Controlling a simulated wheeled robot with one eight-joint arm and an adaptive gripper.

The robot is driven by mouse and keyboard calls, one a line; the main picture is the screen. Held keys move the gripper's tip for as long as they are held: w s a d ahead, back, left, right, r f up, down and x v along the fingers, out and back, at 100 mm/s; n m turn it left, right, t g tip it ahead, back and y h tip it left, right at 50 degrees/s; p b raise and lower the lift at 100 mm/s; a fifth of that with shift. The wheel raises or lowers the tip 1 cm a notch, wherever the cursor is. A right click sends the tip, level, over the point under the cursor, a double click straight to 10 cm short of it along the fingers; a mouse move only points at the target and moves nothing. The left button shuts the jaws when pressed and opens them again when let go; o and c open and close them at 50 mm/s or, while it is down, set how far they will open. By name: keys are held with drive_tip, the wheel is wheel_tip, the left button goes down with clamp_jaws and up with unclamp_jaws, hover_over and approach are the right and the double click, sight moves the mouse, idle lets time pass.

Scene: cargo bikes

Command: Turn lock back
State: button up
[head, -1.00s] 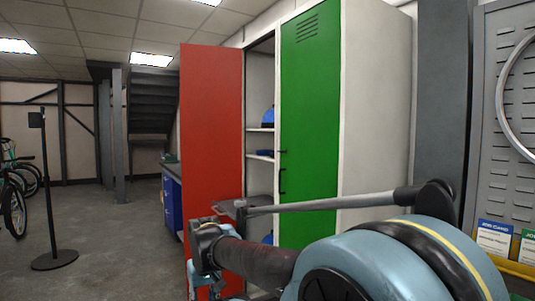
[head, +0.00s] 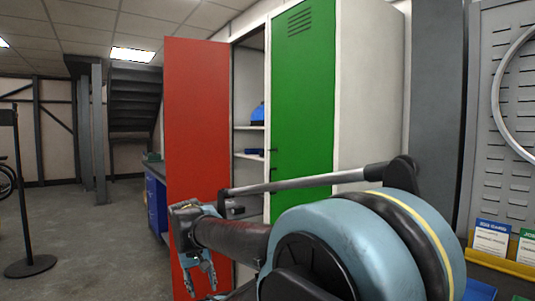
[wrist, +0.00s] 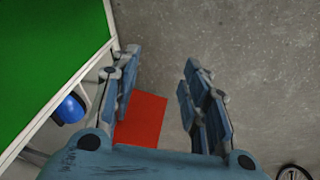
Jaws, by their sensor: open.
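No separate lock can be made out. The lockers have a green door (head: 301,110), shut, with small dark handle parts (head: 273,165) on its left edge, and a red door (head: 200,120) swung open to the left. My gripper (head: 201,286) hangs in front of the lower red door in the head view, fingers down. In the wrist view my gripper (wrist: 160,62) has its fingers wide apart with nothing between them. The green door (wrist: 45,50) fills the upper left there. The red door (wrist: 140,118) shows beyond and between the fingers.
The open locker has shelves (head: 250,128) holding a blue helmet-like item (head: 258,113). A blue cabinet (head: 156,200) stands behind the red door. A black post (head: 28,262) stands at the left on open grey floor. A pegboard rack (head: 505,140) is at the right.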

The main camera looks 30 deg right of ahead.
drive_tip(key=w+d+r+m+h, duration=0.4)
drive_tip(key=w+d+r, duration=0.2)
drive_tip(key=d+r, duration=0.3)
drive_tip(key=m+h, duration=1.1)
drive_tip(key=h, duration=0.1)
approach(273, 150)
drive_tip(key=w+d, duration=0.2)
drive_tip(key=d, duration=0.6)
drive_tip(key=shift+w+d+r+g, duration=0.15)
drive_tip(key=shift+w+r+g, duration=0.05)
drive_tip(key=shift+w+g, duration=0.1)
clamp_jaws()
